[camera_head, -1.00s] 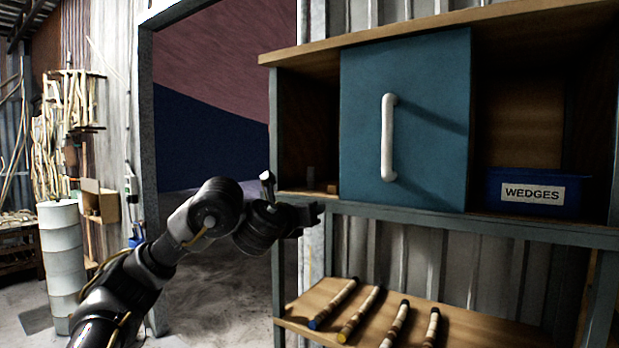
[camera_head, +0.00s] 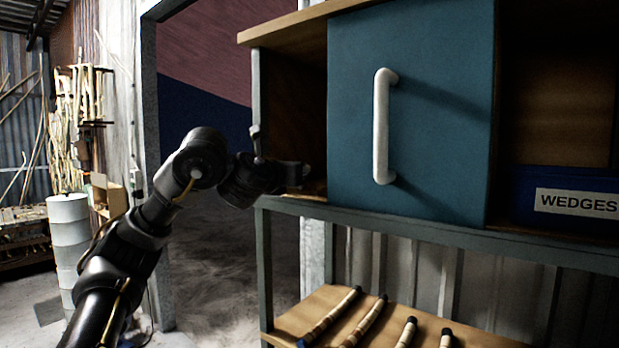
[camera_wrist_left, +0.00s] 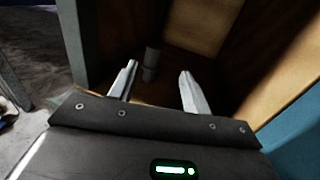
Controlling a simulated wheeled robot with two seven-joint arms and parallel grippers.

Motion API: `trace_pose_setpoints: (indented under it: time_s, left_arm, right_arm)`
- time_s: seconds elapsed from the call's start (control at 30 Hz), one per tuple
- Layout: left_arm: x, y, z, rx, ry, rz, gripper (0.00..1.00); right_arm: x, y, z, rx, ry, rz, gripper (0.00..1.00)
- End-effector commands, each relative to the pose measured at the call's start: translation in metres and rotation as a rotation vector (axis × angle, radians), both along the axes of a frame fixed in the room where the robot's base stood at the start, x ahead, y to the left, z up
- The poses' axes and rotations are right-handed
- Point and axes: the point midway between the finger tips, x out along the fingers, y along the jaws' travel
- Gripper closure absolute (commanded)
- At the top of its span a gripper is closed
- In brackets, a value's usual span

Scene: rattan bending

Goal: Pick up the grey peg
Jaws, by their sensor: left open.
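The grey peg (camera_wrist_left: 151,60) shows in the left wrist view as a small upright cylinder inside the dark left part of the cabinet. It stands between and beyond the fingertips of my left gripper (camera_wrist_left: 158,72), which is open and empty. In the head view, my left gripper (camera_head: 300,173) is at the cabinet's open left compartment (camera_head: 294,105). The peg cannot be made out there behind my gripper and in the shade. My right gripper is not in view.
A blue sliding door (camera_head: 440,110) with a white handle (camera_head: 382,125) stands just right of my left gripper. The cabinet's left side post (camera_head: 259,100) is close by. A blue WEDGES bin (camera_head: 525,190) is at the right. Banded rods (camera_head: 330,316) lie on the lower shelf.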

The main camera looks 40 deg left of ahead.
Motion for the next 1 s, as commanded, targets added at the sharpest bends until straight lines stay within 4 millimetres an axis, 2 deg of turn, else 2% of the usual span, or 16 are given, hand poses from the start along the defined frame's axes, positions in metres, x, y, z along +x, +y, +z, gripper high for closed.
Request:
trace_pose_setpoints:
  time_s: [0.13, 0.27, 0.43, 0.63, 1.0]
  left_arm:
    - [0.004, 0.003, 0.001, 0.003, -0.005, 0.003, 0.52]
    - [0.013, 0.005, 0.001, 0.003, -0.005, 0.002, 0.52]
    - [0.025, 0.012, -0.006, -0.007, 0.005, 0.004, 0.52]
    - [0.045, 0.018, -0.003, -0.005, 0.002, 0.003, 0.52]
    - [0.054, 0.022, -0.002, -0.004, 0.003, 0.004, 0.52]
  right_arm:
    - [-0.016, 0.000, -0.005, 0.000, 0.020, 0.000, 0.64]
    - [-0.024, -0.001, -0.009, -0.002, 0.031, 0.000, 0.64]
    - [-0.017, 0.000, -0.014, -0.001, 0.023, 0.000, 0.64]
    - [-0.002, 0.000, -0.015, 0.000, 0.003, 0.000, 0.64]
    - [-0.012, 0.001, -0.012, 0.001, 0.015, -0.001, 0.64]
